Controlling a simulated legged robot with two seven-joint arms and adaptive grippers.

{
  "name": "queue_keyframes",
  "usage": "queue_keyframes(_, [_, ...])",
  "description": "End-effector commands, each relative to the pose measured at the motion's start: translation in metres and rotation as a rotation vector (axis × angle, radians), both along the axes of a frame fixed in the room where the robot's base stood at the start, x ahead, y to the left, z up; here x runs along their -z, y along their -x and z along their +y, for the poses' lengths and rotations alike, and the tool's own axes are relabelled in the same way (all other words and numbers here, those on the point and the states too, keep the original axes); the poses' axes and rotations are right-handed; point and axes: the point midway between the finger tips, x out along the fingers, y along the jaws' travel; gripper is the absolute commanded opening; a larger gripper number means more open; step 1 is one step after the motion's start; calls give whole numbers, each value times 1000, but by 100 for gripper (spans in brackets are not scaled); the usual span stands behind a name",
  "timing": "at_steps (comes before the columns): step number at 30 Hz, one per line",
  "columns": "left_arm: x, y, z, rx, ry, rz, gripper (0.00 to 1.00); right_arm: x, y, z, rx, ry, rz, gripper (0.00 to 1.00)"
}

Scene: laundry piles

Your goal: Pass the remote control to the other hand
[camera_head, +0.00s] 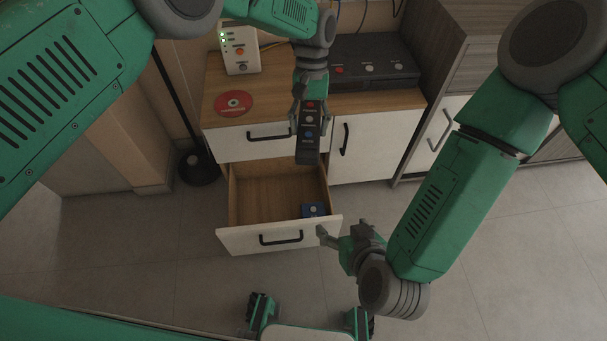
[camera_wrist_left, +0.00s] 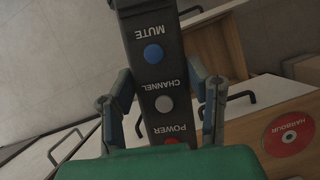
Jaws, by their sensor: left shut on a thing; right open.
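In the left wrist view the remote (camera_wrist_left: 158,75) runs between the fingers (camera_wrist_left: 163,105), with the labels MUTE, CHANNEL and POWER showing. My right gripper (camera_head: 342,232) is open and empty, lower down near the right front corner of the open drawer, apart from the remote.
On the cabinet top (camera_head: 275,82) are a red disc (camera_head: 233,104), a white box with green lights (camera_head: 240,50) and a black device with buttons (camera_head: 372,62). The floor at left is mostly clear.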

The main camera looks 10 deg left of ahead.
Motion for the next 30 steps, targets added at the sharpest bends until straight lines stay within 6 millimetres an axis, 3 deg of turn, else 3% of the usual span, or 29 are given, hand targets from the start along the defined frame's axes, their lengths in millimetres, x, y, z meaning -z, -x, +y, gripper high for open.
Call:
queue_keyframes(1, [0, 0, 0, 0, 0, 0, 11, -14, -8, 25, 21, -21, -73, 69])
queue_keyframes(4, [0, 0, 0, 0, 0, 0, 11, -46, -24, 57, 89, -27, -208, 69])
queue_keyframes(9, [0, 0, 0, 0, 0, 0, 11, -87, -38, 81, 204, 0, -336, 69])
queue_keyframes(12, [0, 0, 0, 0, 0, 0, 11, -100, -41, 85, 247, 18, -367, 69])
queue_keyframes(19, [0, 0, 0, 0, 0, 0, 11, -100, -57, 87, 272, 30, -382, 69])
queue_keyframes(30, [0, 0, 0, 0, 0, 0, 11, -73, -121, 91, 271, 28, -380, 69])
